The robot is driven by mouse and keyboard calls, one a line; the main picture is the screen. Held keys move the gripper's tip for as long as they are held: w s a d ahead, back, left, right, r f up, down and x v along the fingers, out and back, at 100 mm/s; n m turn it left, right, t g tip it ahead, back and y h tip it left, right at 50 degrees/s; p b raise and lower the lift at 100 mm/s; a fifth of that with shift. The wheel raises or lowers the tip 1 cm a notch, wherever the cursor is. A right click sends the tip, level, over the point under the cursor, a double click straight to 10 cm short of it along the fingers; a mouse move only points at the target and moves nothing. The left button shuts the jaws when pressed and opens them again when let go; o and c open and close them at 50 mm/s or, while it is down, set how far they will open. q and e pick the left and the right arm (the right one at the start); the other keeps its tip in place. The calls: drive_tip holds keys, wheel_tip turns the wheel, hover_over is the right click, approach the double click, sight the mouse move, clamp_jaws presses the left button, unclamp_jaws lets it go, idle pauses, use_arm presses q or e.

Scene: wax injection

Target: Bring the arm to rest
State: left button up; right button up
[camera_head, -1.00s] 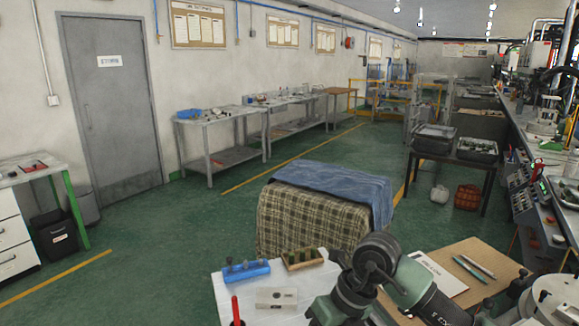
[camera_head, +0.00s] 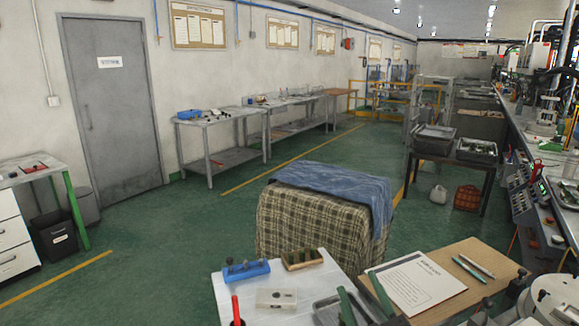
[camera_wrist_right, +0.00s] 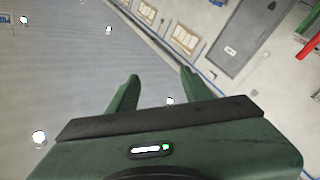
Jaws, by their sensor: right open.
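My right gripper (camera_head: 362,299) shows at the bottom of the head view as two green fingers, spread apart with nothing between them. In the right wrist view the gripper (camera_wrist_right: 158,88) is open and empty too. That view is tilted and faces the ceiling, the wall and the grey door, so the gripper points up and away from the table. In the head view the fingers overlap a grey tray (camera_head: 326,311) and the left edge of a wooden board (camera_head: 455,303). My left gripper is not in view.
The white table (camera_head: 232,290) holds a blue block (camera_head: 246,271), a wooden block (camera_head: 302,259), a pale box (camera_head: 276,298) and a red-handled tool (camera_head: 236,310). A printed sheet (camera_head: 416,284) and two pens lie on the board. A cloth-covered stand (camera_head: 312,228) is just behind.

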drive_tip(key=s+d+f+m+g+h, duration=0.2)
drive_tip(key=d+f+g, duration=0.1)
drive_tip(key=f, duration=0.3)
drive_tip(key=s+d+f+m+g+h, duration=0.2)
drive_tip(key=s+d+f, duration=0.1)
drive_tip(key=f, duration=0.3)
drive_tip(key=s+d+f+m+g+y, duration=0.1)
drive_tip(key=s+f+g, duration=0.6)
drive_tip(key=s, duration=0.4)
drive_tip(key=s+f+m+g, duration=0.1)
drive_tip(key=s+f+g, duration=0.3)
drive_tip(key=s+f, duration=0.55)
wheel_tip(320, 180, down, 23)
drive_tip(key=s+g, duration=0.2)
drive_tip(key=s, duration=0.1)
drive_tip(key=s+d+f+g, duration=0.1)
drive_tip(key=s+d+f, duration=0.2)
drive_tip(key=s+f, duration=1.4)
drive_tip(key=shift+d+f, duration=0.15)
drive_tip(key=shift+f, duration=0.55)
